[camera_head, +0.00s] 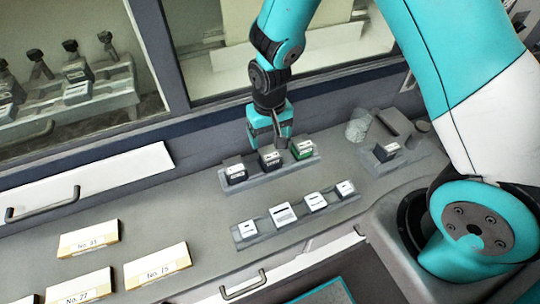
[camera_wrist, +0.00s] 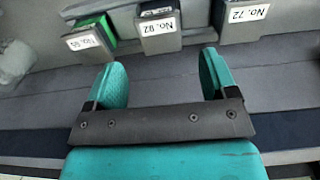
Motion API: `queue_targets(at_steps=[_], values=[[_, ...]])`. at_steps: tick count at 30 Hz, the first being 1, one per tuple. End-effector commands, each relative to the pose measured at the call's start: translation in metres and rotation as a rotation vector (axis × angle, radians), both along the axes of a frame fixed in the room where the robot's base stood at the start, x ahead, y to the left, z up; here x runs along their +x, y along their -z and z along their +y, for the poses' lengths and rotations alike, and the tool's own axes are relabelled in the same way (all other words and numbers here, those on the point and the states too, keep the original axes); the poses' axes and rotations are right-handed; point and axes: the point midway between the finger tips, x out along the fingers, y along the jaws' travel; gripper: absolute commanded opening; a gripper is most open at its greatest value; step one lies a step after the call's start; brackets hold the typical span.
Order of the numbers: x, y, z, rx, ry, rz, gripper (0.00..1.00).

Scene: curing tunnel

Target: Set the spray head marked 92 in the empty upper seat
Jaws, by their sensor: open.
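The spray head marked 92 (camera_wrist: 158,27) is a dark block with a white label, at top centre of the wrist view. In the head view it appears to be the middle block (camera_head: 270,160) on the back rack (camera_head: 262,179). My gripper (camera_wrist: 160,75) is open and empty, its teal fingers apart. The 92 head lies ahead of the gap between them, not gripped. In the head view my gripper (camera_head: 271,137) points down just behind that block.
Beside the 92 head are a No. 72 head (camera_wrist: 243,14) and a green-sided head (camera_wrist: 88,38). A front rack (camera_head: 247,241) holds several white-topped blocks. A lone block (camera_head: 386,151) and a clear cup (camera_head: 358,127) stand right. Numbered cards (camera_head: 89,238) lie left.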

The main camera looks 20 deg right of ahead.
Motion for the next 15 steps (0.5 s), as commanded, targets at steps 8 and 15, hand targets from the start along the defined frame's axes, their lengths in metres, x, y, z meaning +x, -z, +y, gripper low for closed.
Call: queue_targets(at_steps=[8, 15], values=[[0.0, 0.05, 0.0, 0.0, 0.0, 0.001, 0.79], [0.0, 0.068, 0.0, 0.001, -0.001, 0.0, 0.79]])
